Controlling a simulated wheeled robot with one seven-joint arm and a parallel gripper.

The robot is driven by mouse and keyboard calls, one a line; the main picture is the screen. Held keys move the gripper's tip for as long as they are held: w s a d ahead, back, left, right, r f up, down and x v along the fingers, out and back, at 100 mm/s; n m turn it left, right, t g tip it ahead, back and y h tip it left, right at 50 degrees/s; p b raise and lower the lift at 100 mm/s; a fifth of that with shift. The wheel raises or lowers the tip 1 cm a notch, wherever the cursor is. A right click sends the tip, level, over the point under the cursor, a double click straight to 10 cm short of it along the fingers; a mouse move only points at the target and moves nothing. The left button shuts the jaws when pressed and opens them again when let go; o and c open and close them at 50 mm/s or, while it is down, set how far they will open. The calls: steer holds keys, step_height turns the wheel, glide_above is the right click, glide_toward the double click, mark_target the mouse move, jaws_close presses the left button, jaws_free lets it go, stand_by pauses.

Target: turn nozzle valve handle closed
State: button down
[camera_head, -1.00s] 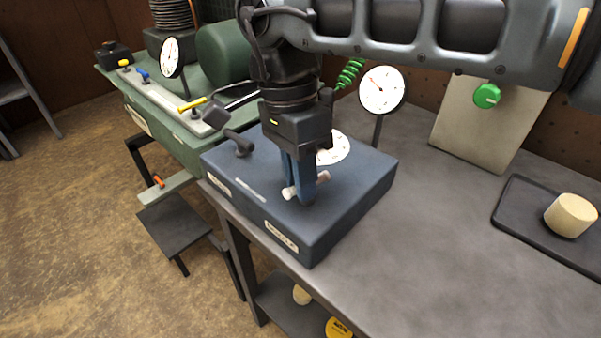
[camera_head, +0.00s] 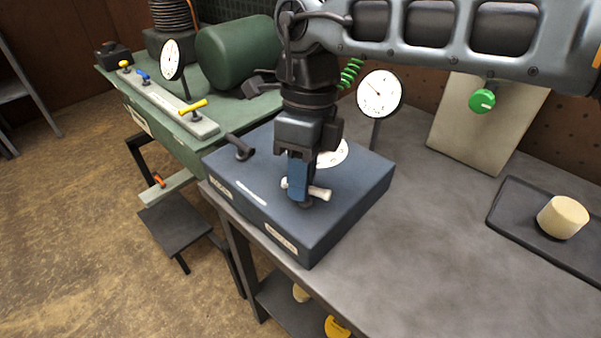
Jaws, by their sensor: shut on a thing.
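A pale bar-shaped valve handle (camera_head: 320,192) stands on top of a dark blue-grey box (camera_head: 345,210) on the bench. Its label is too small to read, so I cannot confirm it is the nozzle valve. My gripper (camera_head: 304,192) points straight down over the box with its blue fingers shut on the middle of the pale handle. Both ends of the handle stick out past the fingers, the right end lower in the picture. The middle is hidden by the fingers. A white dial plate (camera_head: 333,153) lies behind my gripper, partly hidden.
A black handle (camera_head: 240,147) sits at the box's left corner. A gauge (camera_head: 379,94) stands behind the box. A green machine (camera_head: 178,120) with yellow and blue levers is at left. A green knob (camera_head: 482,101) and a tray (camera_head: 510,213) with a pale cylinder are at right. The bench between is clear.

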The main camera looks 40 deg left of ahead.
steer(key=shift+w+d+m+y, duration=0.1)
steer(key=shift+m+y, duration=0.3)
steer(key=shift+m, duration=1.7)
steer(key=c, duration=1.1)
jaws_free()
steer(key=shift+w+r, duration=0.25)
steer(key=shift+r, duration=1.05)
steer(key=shift+w+r, duration=0.3)
steer(key=shift+r, duration=0.95)
steer(key=shift+w+r, duration=0.25)
steer(key=shift+r, duration=1.05)
steer(key=shift+f, duration=0.1)
